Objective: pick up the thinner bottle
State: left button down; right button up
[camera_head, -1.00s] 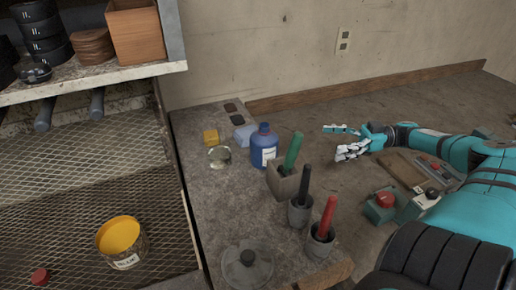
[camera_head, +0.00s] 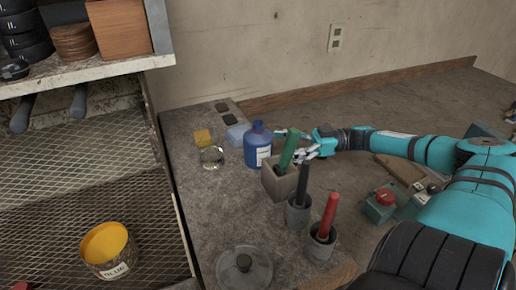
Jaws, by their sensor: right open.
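A blue bottle (camera_head: 257,146) with a white label stands upright on the workbench toward the back wall. My right gripper (camera_head: 292,143) is open, with its fingers at the right side of the bottle and partly behind the green-handled tool (camera_head: 289,150). I cannot tell whether a finger touches the bottle. My left gripper is not in view.
A grey box holds the green-handled tool. Black (camera_head: 303,186) and red (camera_head: 328,217) handles stand in cups in front. A glass jar (camera_head: 212,157) and yellow block (camera_head: 202,137) sit left of the bottle. A glue can (camera_head: 108,251) stands on the mesh shelf at left.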

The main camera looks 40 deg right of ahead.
aim_at(264, 147)
jog(key=b+x, duration=0.1)
jog(key=x, duration=0.4)
jog(key=shift+w+a, duration=0.2)
jog(key=shift+a, duration=0.15)
jog(key=shift+c, duration=0.3)
jog(key=c, duration=0.9)
jog(key=shift+c, duration=0.5)
jog(key=shift+r, duration=0.2)
